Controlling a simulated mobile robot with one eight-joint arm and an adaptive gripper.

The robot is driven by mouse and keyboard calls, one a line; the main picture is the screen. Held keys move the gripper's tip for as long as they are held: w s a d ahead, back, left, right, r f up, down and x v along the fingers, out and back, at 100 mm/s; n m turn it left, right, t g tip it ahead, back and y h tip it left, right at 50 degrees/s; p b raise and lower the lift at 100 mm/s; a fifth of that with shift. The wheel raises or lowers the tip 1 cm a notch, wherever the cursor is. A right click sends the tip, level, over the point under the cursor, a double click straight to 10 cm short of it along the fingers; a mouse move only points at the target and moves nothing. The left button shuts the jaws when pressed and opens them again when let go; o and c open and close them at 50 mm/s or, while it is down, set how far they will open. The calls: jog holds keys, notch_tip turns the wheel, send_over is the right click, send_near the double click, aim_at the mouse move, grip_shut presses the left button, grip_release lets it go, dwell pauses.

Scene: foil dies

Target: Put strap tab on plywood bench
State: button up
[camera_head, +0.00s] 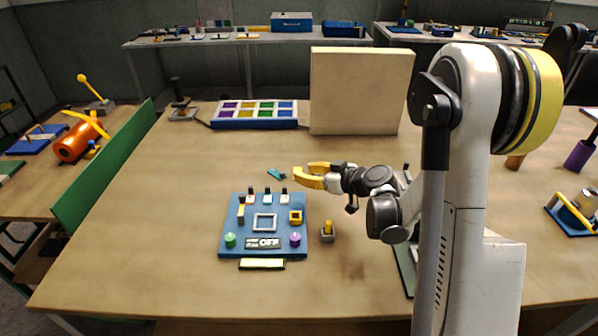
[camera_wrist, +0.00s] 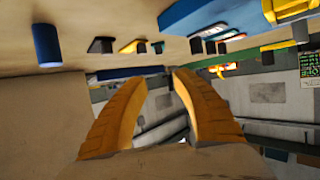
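The plywood bench (camera_head: 150,230) is the wide wood-topped table filling the middle of the head view. My gripper (camera_head: 301,173) is over its middle, with its yellow fingers pointing left. The fingers also show in the wrist view (camera_wrist: 162,76), apart, with nothing visible between them. A small teal piece (camera_head: 277,173) lies on the bench just left of the fingertips, apart from them. It may be the strap tab, but it is too small to tell. No other thing is clearly a strap tab.
A blue control panel (camera_head: 228,215) with buttons and an OFF label sits in front of my gripper. A small yellow-topped switch (camera_head: 327,232) is beside it. A beige upright board (camera_head: 360,92) and a tray of coloured compartments (camera_head: 254,124) stand behind. The bench's left side is clear.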

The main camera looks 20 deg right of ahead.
jog(key=s+a+r+m+g, duration=0.1)
jog(key=s+a+r+g, duration=0.1)
jog(key=s+a+r, duration=0.35)
jog(key=s+r+m+g+h, duration=0.1)
jog(key=s+r+m+h, duration=0.1)
jog(key=s, duration=1)
jog(key=s+r+m+g+h, duration=0.1)
jog(key=s+h, duration=0.3)
jog(key=s, duration=0.8)
jog(key=shift+s+a+r+m+g, duration=0.15)
jog(key=shift+a+r+m+g, duration=0.25)
jog(key=shift+m, duration=0.3)
jog(key=shift+d, duration=0.1)
